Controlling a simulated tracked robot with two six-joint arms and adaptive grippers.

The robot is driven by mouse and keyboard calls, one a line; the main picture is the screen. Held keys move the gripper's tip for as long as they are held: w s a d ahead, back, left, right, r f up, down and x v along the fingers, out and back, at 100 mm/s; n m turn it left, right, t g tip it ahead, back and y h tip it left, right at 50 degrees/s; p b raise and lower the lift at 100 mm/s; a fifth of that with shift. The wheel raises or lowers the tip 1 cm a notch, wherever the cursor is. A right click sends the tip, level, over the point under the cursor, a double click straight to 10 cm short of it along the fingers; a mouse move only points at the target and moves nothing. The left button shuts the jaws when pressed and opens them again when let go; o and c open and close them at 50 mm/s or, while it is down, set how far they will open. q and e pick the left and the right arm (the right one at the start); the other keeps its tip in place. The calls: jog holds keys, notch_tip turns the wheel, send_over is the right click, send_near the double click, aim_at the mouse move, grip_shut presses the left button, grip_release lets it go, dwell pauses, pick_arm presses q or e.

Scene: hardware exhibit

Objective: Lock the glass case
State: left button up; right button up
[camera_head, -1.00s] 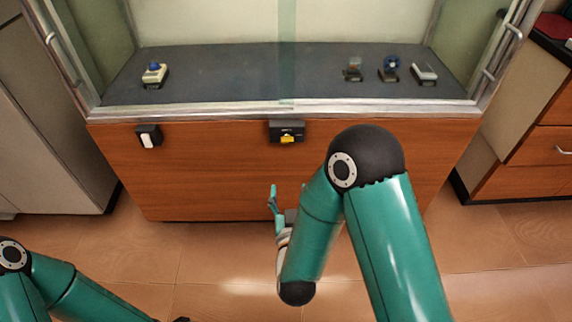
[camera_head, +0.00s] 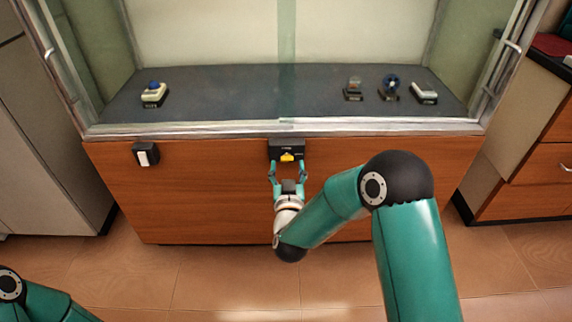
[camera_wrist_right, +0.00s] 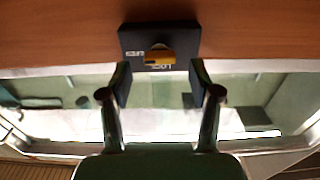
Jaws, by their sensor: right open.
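The glass case (camera_head: 250,127) has a silver frame, glass panes and a wooden front panel below.
A white switch (camera_head: 146,154) on a black plate is on the panel's left. Several small exhibits stand on the dark case floor, one left (camera_head: 153,95) and others right (camera_head: 390,86). Cabinets flank the case. The tiled floor (camera_head: 220,275) in front is clear.

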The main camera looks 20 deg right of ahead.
aim_at(287, 158)
jog(key=shift+x, duration=1.35)
jog(key=shift+c, duration=0.3)
jog(key=c, duration=1.1)
